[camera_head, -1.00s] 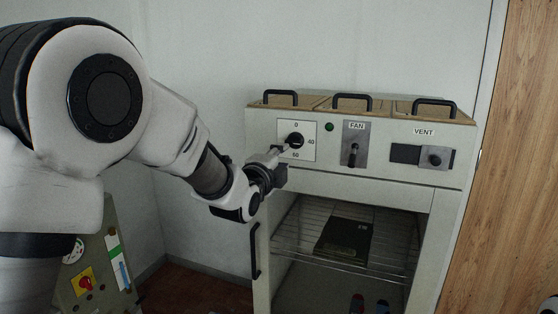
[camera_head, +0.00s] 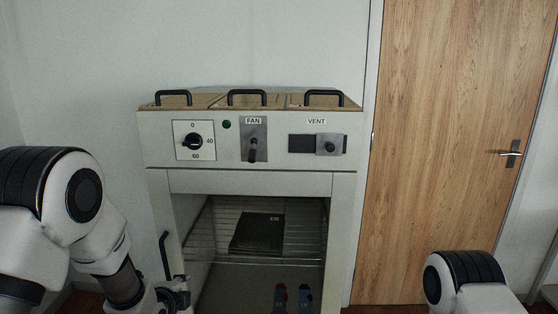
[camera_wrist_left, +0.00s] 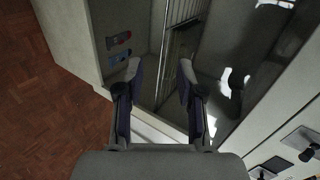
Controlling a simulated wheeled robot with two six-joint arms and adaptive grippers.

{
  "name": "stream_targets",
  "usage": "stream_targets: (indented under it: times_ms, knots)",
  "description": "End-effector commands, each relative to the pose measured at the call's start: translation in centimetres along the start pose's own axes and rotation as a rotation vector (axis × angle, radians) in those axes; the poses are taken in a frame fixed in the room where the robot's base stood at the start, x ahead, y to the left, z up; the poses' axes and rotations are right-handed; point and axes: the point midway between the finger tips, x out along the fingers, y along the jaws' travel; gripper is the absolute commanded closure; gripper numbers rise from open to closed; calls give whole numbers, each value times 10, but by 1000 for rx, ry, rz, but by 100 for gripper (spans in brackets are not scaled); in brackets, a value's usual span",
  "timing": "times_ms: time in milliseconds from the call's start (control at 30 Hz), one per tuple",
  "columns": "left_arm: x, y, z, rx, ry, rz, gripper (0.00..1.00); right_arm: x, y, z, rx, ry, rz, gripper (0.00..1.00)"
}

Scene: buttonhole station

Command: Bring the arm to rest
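My left arm (camera_head: 85,225) comes in from the left, bent, with its wrist low in the head view. My left gripper (camera_head: 178,294) is beside the cabinet's lower left edge, below and apart from the timer dial (camera_head: 193,141). In the left wrist view the left gripper (camera_wrist_left: 160,75) has its two fingers spread with nothing between them. Part of my right arm (camera_head: 466,280) shows at the bottom right; its gripper is outside the view.
The pale cabinet (camera_head: 262,182) has an open front with a wire rack (camera_head: 295,246) holding a dark flat item (camera_head: 258,233). A black handle (camera_head: 165,254) stands near my left gripper. Red and blue items (camera_head: 292,296) are low inside. A wooden door (camera_head: 455,130) is right.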

Motion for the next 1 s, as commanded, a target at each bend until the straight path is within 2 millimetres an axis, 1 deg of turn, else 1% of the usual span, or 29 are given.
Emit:
stream_targets:
  times_ms: [33, 67, 100, 167, 200, 267, 300, 367, 400, 467, 500, 600, 700, 733, 800, 1000]
  knots:
    - [1, 48, 4, -31, -8, 88, 62, 0, 0, 0, 0, 0, 0, 60]
    - [0, 76, 7, -59, -15, 141, 62, 0, 0, 0, 0, 0, 0, 60]
    - [-4, 112, 10, -101, -27, 211, 62, 0, 0, 0, 0, 0, 0, 60]
    - [-16, 166, 14, -174, -51, 318, 62, 0, 0, 0, 0, 0, 0, 60]
    - [-26, 201, 17, -232, -74, 390, 62, 0, 0, 0, 0, 0, 0, 60]
    - [-48, 252, 20, -330, -120, 498, 62, 0, 0, 0, 0, 0, 0, 60]
    - [-65, 284, 23, -403, -159, 568, 62, 0, 0, 0, 0, 0, 0, 60]
    - [-97, 330, 25, -528, -236, 673, 62, 0, 0, 0, 0, 0, 0, 60]
    - [-121, 358, 27, -624, -303, 741, 62, 0, 0, 0, 0, 0, 0, 60]
    - [-162, 392, 28, -802, -438, 828, 62, 0, 0, 0, 0, 0, 0, 60]
    - [-185, 402, 28, -938, -540, 854, 62, -1, 0, 0, 0, 0, 0, 60]
    - [-210, 406, 28, -1207, -725, 831, 62, 0, 0, 0, 0, 0, 0, 60]
    - [-211, 407, 28, -1366, -820, 784, 62, 0, 0, 0, 0, 0, 0, 60]
    - [-211, 407, 28, -1392, -835, 775, 62, 0, 0, 0, 0, 0, 0, 60]
    - [-210, 407, 28, -1422, -851, 763, 62, 0, 0, 0, 0, 0, 0, 60]
    - [-210, 406, 28, -1425, -851, 761, 62, 0, 0, 0, 0, 0, 0, 60]
